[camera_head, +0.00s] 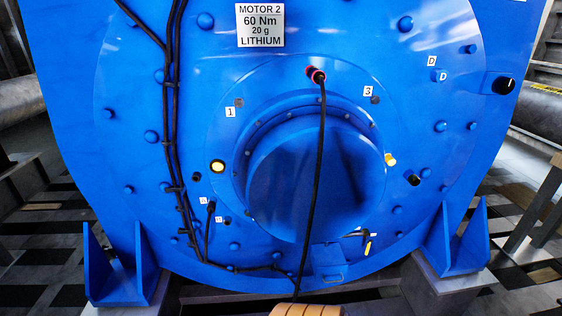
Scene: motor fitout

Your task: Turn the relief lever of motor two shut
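Motor two is a large blue round housing with a plate (260,25) reading "MOTOR 2, 60 Nm, 20 g, LITHIUM". Neither of my grippers shows in the head view.
A black cable runs from a red-ringed socket (316,75) down across the central drum (310,180). Several dark cables run down the left side. A small blue box (328,262) sits below the drum. Blue brackets (460,240) flank the motor. A tan ribbed thing (305,311) is at the bottom edge.

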